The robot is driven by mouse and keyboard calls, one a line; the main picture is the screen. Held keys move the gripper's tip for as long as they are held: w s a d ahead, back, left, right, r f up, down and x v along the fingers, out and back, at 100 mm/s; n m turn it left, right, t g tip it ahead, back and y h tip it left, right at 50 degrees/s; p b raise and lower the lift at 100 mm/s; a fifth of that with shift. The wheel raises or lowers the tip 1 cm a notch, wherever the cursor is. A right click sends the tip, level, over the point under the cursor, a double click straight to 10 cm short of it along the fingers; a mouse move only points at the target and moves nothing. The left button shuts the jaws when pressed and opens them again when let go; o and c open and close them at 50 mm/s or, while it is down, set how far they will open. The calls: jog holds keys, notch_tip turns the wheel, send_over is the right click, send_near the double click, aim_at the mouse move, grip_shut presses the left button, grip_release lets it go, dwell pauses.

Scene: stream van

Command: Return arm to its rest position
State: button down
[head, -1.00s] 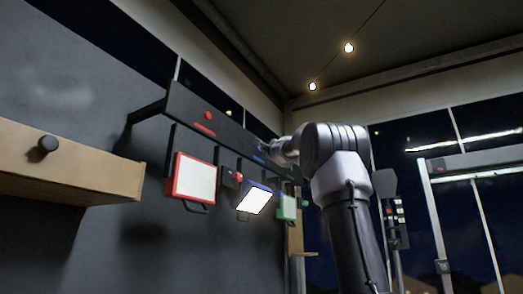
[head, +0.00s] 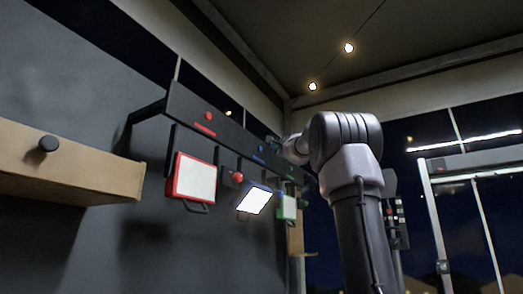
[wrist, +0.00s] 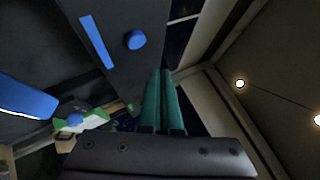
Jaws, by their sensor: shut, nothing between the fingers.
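My gripper shows in the wrist view as two dark green fingers (wrist: 160,100) lying side by side, shut with nothing between them. They point up towards the black rail (wrist: 130,75) with a blue knob (wrist: 136,40) and a blue strip (wrist: 97,42). In the head view my arm rises at the right and bends left at the top. The gripper end (head: 275,142) is small there, close to the rail's right part, mostly hidden behind my arm. I cannot tell its exact distance from the rail.
Under the rail hang a red-framed panel (head: 194,178), a tilted lit blue-framed panel (head: 254,199) and a green-framed panel (head: 287,207). A wooden box (head: 75,172) with a black knob juts out at left. A metal frame (head: 438,225) stands right.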

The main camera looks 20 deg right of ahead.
jog(key=shift+s+d, duration=0.6)
jog(key=shift+s, duration=0.1)
jog(key=s+a+f+n+g+y, duration=0.3)
jog(key=s+a+f+n+g, duration=0.3)
jog(key=a+f, duration=0.55)
jog(key=s+a+f+n+g+y, duration=0.35)
jog(key=s+a+f+n, duration=0.4)
jog(key=f, duration=0.75)
jog(key=s+f+n+g+h, duration=0.2)
jog(key=s+f+g, duration=0.1)
jog(key=s+f, duration=0.7)
jog(key=s+f+n+g+h, duration=0.1)
jog(key=s+f+n+g, duration=0.1)
jog(key=s+f, duration=0.8)
notch_tip(320, 180, down, 6)
jog(key=shift+s+a+r+g+h, duration=0.15)
jog(key=shift+g+h, duration=0.2)
jog(key=shift+g, duration=0.4)
